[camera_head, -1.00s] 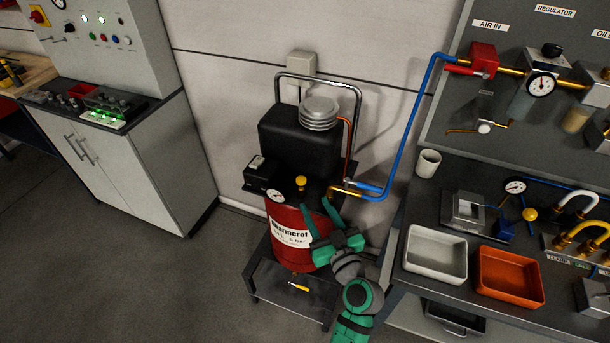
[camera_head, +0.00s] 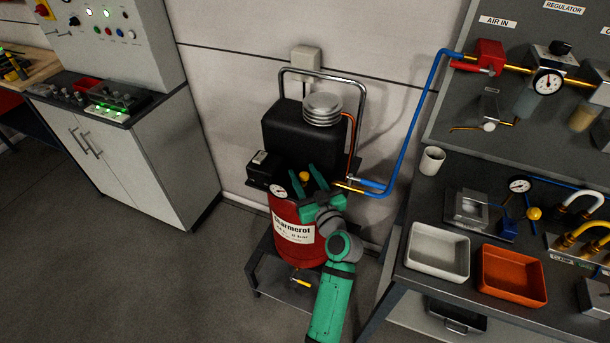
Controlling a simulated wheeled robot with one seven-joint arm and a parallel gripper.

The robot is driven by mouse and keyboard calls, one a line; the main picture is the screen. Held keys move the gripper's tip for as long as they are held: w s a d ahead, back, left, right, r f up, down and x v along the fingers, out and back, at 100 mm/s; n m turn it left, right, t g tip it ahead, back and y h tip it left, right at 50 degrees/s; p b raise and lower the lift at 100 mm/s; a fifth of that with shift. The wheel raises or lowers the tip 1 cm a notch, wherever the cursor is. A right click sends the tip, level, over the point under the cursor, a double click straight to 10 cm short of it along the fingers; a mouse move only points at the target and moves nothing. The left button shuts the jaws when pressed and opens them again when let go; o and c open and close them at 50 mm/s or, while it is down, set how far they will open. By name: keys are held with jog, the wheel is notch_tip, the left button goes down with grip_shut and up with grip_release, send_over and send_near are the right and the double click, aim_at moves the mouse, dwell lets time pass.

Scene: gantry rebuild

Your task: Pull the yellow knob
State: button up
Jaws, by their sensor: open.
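A small yellow knob (camera_head: 304,177) sits on top of the red compressor tank (camera_head: 287,222), near its round gauge (camera_head: 278,191). My gripper (camera_head: 301,171) is over the tank top with its two green fingers open. The knob shows between the fingers in this view. I cannot tell whether either finger touches it or how the heights compare. My gripper and wrist hide the right part of the tank.
A black motor housing (camera_head: 289,131) and a chrome handle bar (camera_head: 362,100) stand behind the knob. A blue hose (camera_head: 408,147) runs up on the right. The bench holds a grey tray (camera_head: 466,263) and an orange tray (camera_head: 543,288). A yellow-handled valve (camera_head: 299,281) is low on the tank.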

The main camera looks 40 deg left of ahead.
jog(key=shift+s+a, duration=0.1)
jog(key=shift+a, duration=0.05)
grip_shut()
jog(key=shift+r, duration=0.65)
grip_release()
jog(key=v, duration=1.1)
